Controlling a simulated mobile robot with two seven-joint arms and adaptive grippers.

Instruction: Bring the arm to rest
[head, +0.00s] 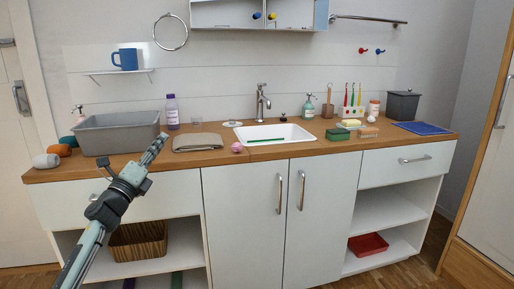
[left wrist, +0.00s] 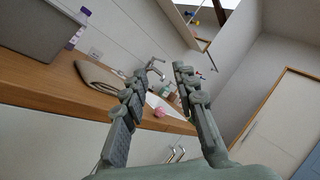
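My left arm comes in from the lower left in the head view, and its gripper (head: 150,152) is raised in front of the left part of the counter. In the left wrist view the two fingers of this gripper (left wrist: 155,85) stand wide apart with nothing between them. It appears clear of the counter and of the objects on it. The left drawer front, behind the arm, is partly hidden by it. My right gripper is in neither view.
A wooden counter (head: 290,151) carries a grey bin (head: 115,135), a folded brown cloth (head: 198,142), a pink ball (head: 237,147) and a white sink (head: 300,132). Below are closed cabinet doors (head: 245,220), a wicker basket (head: 138,243) and a red tray (head: 368,244). The floor in front is partly visible.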

